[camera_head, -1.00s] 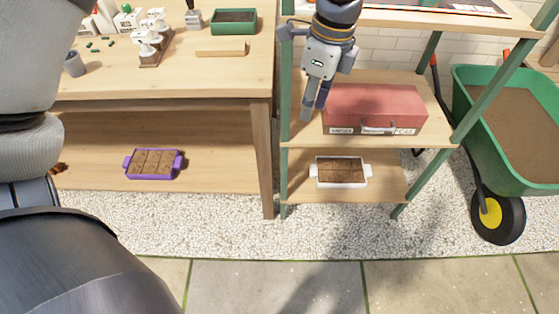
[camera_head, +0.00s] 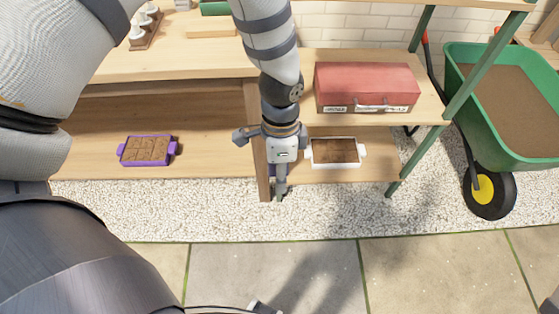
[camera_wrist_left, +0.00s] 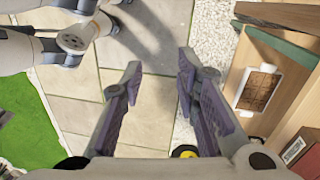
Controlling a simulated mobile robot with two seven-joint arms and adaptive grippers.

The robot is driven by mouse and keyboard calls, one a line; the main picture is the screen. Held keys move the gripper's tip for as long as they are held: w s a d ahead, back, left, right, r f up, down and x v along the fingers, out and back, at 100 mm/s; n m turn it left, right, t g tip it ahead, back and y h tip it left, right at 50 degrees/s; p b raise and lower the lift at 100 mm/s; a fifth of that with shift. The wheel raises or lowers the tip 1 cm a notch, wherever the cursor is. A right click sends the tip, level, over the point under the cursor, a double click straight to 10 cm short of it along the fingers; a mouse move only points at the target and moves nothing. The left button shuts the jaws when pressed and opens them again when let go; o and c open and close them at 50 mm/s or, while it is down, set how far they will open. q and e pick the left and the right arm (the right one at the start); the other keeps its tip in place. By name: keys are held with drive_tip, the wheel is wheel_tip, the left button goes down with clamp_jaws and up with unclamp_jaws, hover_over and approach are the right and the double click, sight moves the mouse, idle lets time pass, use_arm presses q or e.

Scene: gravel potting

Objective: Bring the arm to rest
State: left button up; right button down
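My left gripper (camera_head: 280,190) points down in front of the potting bench's right leg and the shelf rack's left side. In the left wrist view its two fingers (camera_wrist_left: 160,85) are spread apart with nothing between them, above the paving. My left arm (camera_head: 268,40) reaches down to it from the top of the head view.
The bench's lower shelf holds a purple tray (camera_head: 123,149) of soil. The rack (camera_head: 355,176) holds a white tray (camera_head: 361,151) and a red toolbox (camera_head: 367,84). A green wheelbarrow (camera_head: 512,146) stands right. Paving (camera_head: 270,270) in front is clear.

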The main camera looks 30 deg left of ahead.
idle(0.3)
use_arm(q)
drive_tip(key=s+a+f+n, duration=0.1)
drive_tip(key=s+n, duration=0.3)
drive_tip(key=s, duration=0.4)
drive_tip(key=s+a+f+n, duration=0.2)
drive_tip(key=s+f+n, duration=0.1)
drive_tip(key=s, duration=0.5)
drive_tip(key=s+a+f+n, duration=0.2)
drive_tip(key=s+f+n, duration=0.1)
drive_tip(key=s, duration=0.5)
drive_tip(key=shift+s+f+n+g+y, duration=0.15)
drive_tip(key=shift+s+n+g+y, duration=0.2)
drive_tip(key=shift+n, duration=0.45)
